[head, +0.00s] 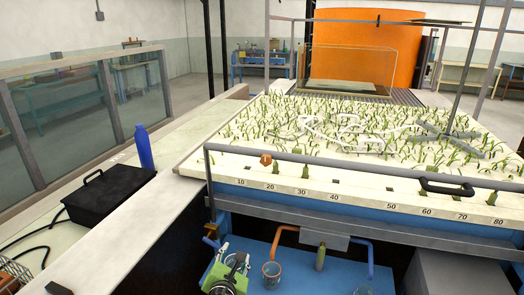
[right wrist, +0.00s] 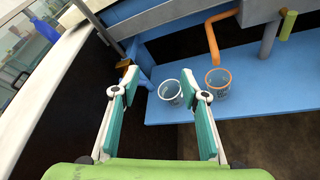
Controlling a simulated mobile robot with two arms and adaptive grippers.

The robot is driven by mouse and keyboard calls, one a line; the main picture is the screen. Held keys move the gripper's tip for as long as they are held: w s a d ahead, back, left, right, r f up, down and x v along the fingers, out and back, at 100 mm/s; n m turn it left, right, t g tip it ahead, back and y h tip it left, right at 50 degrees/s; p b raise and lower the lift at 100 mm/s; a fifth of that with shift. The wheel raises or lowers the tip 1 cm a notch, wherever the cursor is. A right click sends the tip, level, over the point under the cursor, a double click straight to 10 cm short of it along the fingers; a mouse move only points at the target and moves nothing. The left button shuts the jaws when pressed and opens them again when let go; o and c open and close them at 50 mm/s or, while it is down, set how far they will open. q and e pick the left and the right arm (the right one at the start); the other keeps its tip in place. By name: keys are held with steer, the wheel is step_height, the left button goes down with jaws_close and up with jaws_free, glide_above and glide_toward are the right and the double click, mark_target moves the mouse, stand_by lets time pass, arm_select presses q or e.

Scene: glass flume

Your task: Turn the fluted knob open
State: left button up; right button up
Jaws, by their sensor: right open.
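A small round orange-brown knob (head: 265,160) sits at the front left of the flume bed, by the grey rail; I cannot make out its flutes. A small brass-coloured fitting (head: 212,230) is on the blue frame below, and it also shows near the left fingertip in the right wrist view (right wrist: 147,76); I cannot tell which of these is the fluted knob. My right gripper (head: 234,253) is low in front of the flume, below the orange-brown knob. In the right wrist view its jaws (right wrist: 160,77) are open with nothing between the fingers. My left gripper is not in view.
A grey rail (head: 350,165) with a black handle (head: 447,187) runs along the front. A black case (head: 108,190) and blue bottle (head: 144,147) stand left.

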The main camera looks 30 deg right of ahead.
step_height(320, 180, up, 17)
steer(key=d+h+p, duration=0.2)
steer(key=d+h, duration=0.1)
steer(key=h, duration=0.2)
glide_toward(265, 163)
steer(key=p+x, duration=0.3)
steer(key=x, duration=0.4)
steer(key=shift+w+d+r+p, duration=0.1)
steer(key=shift+d+p, duration=0.05)
steer(key=shift+p, duration=0.25)
steer(key=shift+x, duration=0.8)
arm_select(q)
step_height(265, 163, up, 7)
steer(key=shift+s, duration=0.1)
arm_select(e)
steer(key=c, duration=1.1)
